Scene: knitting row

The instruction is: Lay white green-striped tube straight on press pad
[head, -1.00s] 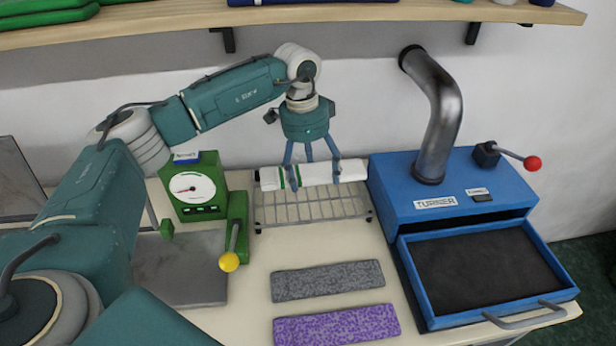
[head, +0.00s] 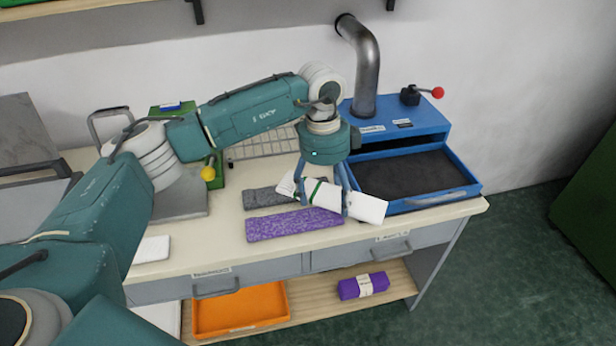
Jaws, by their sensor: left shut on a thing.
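The white tube with green stripes (head: 365,208) is in my left gripper (head: 324,196), which is shut on it. The tube slants down to the right, in front of the blue machine and over the right ends of the two flat strips. The gripper's fingers hide part of it. A dark flat pad (head: 415,178) lies in the blue machine's open drawer, right of the tube. A bare grey plate (head: 182,205) lies at the left by the green gauge device, partly behind my arm. I cannot tell which surface is the press pad. My right gripper is out of view.
A grey speckled strip (head: 268,197) and a purple strip (head: 290,225) lie on the table. An empty wire rack (head: 262,146) stands behind them. The blue machine (head: 395,122) has a tall pipe. An orange bin (head: 240,308) and a purple bundle (head: 363,286) sit on the lower shelf.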

